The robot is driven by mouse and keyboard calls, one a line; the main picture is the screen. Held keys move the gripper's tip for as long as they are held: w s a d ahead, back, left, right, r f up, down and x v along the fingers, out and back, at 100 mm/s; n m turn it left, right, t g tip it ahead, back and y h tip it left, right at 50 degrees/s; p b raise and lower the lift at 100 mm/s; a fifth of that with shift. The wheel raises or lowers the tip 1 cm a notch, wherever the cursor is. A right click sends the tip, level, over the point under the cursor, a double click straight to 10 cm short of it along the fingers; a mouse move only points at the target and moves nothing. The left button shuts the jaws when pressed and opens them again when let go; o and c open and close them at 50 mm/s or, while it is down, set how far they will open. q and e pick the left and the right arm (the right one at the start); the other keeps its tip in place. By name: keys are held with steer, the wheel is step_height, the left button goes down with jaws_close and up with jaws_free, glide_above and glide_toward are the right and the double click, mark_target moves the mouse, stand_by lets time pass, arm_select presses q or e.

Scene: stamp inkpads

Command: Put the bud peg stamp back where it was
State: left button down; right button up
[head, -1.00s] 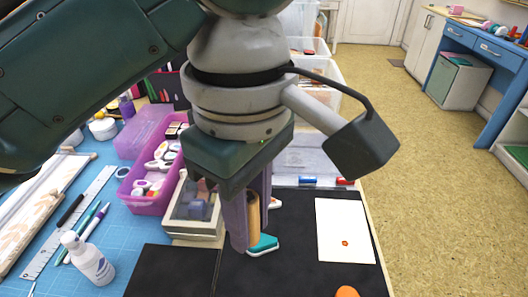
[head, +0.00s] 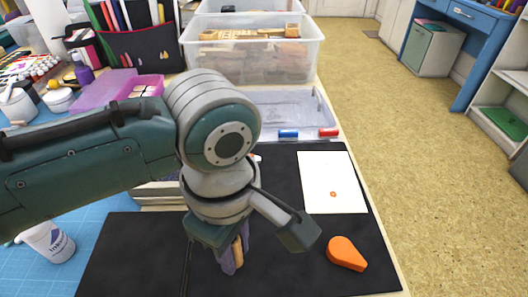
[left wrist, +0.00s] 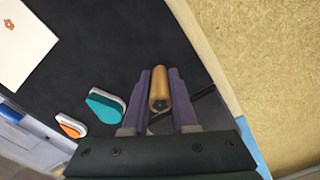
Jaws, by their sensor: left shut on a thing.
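The wooden peg stamp (left wrist: 160,90) is upright between the purple fingers of my left gripper (left wrist: 161,98), which is shut on it. In the head view the stamp (head: 237,251) shows partly between the fingers of the left gripper (head: 233,258), over the black mat (head: 290,235). Its stamping end is hidden, and I cannot tell whether it touches the mat. A teal teardrop inkpad (left wrist: 105,105) and an orange one (left wrist: 70,127) lie on the mat in the wrist view, apart from the gripper. My right gripper is not in view.
White paper (head: 330,170) with an orange flower print lies on the mat. An orange teardrop piece (head: 346,253) lies at the mat's right front. Behind are a clear tray (head: 285,110) and a clear bin (head: 245,65) of wooden pieces. The mat's front is clear.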

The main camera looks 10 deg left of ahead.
arm_select(q)
steer(key=shift+f, duration=0.3)
steer(key=shift+f, duration=0.1)
steer(key=c, duration=0.7)
jaws_free()
step_height(320, 180, up, 12)
steer(key=p, duration=0.4)
steer(key=shift+p, duration=0.3)
steer(key=s+f+m+t+h, duration=0.1)
steer(key=s+m+t+h, duration=0.1)
steer(key=s+m, duration=0.55)
steer(key=s+a+r+m+t+y, duration=0.1)
steer(key=s+a+m, duration=0.3)
steer(key=a+m, duration=0.5)
steer(key=shift+s+a+r+t+y, duration=0.25)
steer(key=shift+s+r+t+y, duration=0.05)
steer(key=shift+s+r+y, duration=0.1)
